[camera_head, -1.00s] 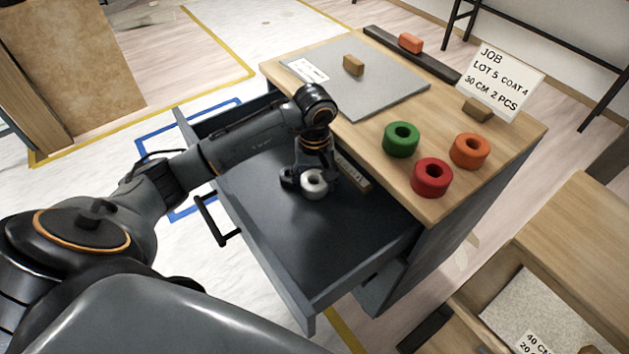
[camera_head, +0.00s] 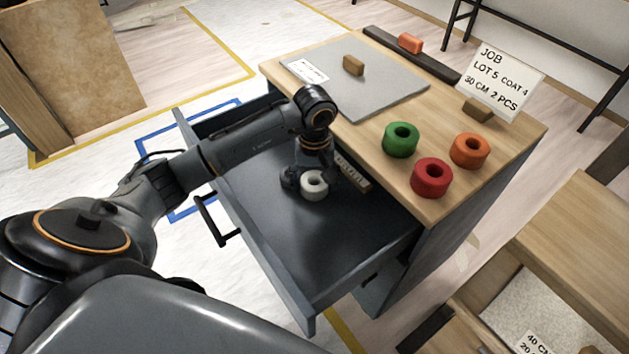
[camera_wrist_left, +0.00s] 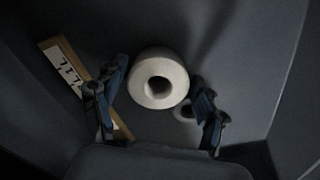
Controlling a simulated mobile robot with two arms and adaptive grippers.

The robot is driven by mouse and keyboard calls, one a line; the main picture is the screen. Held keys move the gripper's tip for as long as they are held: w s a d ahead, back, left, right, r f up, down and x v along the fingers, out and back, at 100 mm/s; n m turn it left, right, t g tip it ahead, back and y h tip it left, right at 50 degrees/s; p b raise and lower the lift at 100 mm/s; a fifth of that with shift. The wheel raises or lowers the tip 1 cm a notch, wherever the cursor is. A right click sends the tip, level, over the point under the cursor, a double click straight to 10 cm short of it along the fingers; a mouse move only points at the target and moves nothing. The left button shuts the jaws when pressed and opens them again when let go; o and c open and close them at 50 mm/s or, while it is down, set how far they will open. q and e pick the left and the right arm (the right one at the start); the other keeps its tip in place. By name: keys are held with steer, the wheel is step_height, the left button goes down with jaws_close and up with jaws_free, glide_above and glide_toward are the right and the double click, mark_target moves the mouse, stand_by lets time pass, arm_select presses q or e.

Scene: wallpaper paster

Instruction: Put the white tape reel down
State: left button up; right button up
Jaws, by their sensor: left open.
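The white tape reel (camera_head: 314,184) is inside the open dark drawer (camera_head: 290,240), with its hole facing up. It also shows in the left wrist view (camera_wrist_left: 159,62), between and just beyond the two fingers. My left gripper (camera_head: 312,178) reaches down into the drawer at the reel. In the left wrist view my left gripper (camera_wrist_left: 160,108) has its fingers spread, with a gap visible on either side of the reel. The reel appears to rest on the drawer floor. My right gripper is not in view.
A labelled wooden strip (camera_head: 353,173) lies in the drawer beside the reel. Green (camera_head: 401,139), red (camera_head: 432,178) and orange (camera_head: 470,150) reels stand on the cabinet top. A grey board (camera_head: 365,85) lies there too. The drawer's front part is clear.

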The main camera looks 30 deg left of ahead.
arm_select(q)
step_height(320, 180, up, 12)
steer(key=p, duration=0.1)
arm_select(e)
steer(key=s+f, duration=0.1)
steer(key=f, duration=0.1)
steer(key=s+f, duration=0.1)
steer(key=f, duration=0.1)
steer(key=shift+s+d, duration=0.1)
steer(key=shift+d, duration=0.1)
arm_select(q)
steer(key=shift+r, duration=0.15)
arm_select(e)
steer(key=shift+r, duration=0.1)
